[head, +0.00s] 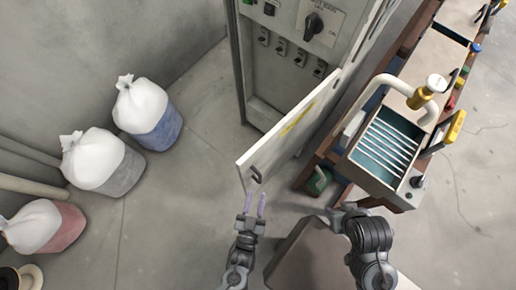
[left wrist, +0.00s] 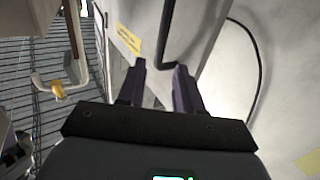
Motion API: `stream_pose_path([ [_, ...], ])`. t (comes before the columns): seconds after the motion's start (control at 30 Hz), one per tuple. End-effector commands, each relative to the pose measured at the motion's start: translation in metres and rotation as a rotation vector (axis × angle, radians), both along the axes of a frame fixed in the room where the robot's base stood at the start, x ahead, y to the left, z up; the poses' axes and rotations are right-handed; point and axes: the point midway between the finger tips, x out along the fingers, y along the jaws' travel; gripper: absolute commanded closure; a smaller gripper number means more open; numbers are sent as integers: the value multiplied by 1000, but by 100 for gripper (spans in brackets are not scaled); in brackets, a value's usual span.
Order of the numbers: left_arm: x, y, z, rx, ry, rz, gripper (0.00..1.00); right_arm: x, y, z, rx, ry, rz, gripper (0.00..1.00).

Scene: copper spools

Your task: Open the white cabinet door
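The white cabinet door (head: 287,135) stands swung out from the grey cabinet (head: 241,60), toward me, with the panel inside exposed. It carries a yellow label and a dark handle (head: 256,174) near its free edge. My left gripper (head: 254,203) is just below the handle in the head view, its two purple fingers apart and empty. In the left wrist view, the fingers (left wrist: 158,88) are spread and the dark handle (left wrist: 168,35) lies just beyond their tips; contact cannot be told. My right gripper (head: 335,212) is right of the left one, its fingers hard to make out.
A workbench (head: 318,157) with a teal-lined tray (head: 388,142) stands close right of the door. Several tied sacks (head: 148,112) stand along the left wall. The floor between the sacks and the door is clear. Inside the cabinet are switches and a black knob (head: 313,27).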

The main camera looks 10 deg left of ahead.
Motion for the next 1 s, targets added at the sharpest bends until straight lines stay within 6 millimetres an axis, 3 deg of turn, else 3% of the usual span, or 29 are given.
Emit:
stream_pose_path([
  [0.2, -23, 3, -1, 1, 1, 0, 65, 0, 1, -3, 4, 0, -2, 57],
  [0.57, -28, 3, 0, 1, 0, 0, 65, 0, 2, -3, 9, 0, -6, 57],
  [0.83, -28, 3, 14, 0, 0, 0, 100, 0, 2, 11, 9, 0, -6, 57],
  [1.0, -28, 3, 39, 0, 0, 0, 100, 0, 1, 36, 7, 1, -4, 57],
])
